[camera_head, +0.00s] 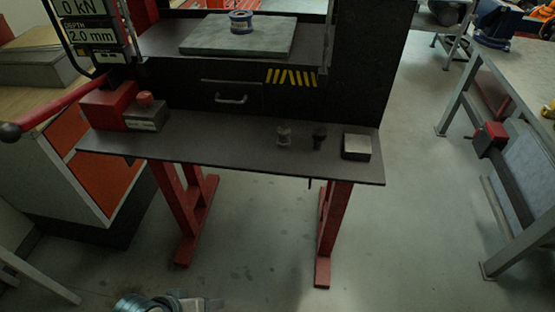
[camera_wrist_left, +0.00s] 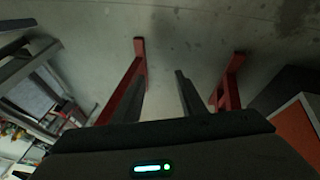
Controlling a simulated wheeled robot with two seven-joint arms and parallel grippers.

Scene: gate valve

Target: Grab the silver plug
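My left gripper shows only as a small part (camera_head: 165,303) at the bottom edge of the head view, well below the shelf and apart from the plug. In the left wrist view its two dark fingers (camera_wrist_left: 162,78) are spread, with only bare floor between them. The plug does not show in the left wrist view. My right gripper is in neither view.
A red-buttoned box (camera_head: 146,114) sits at the shelf's left. Red legs (camera_head: 335,220) hold up the press. A workbench (camera_head: 520,105) stands at right; floor between is clear.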

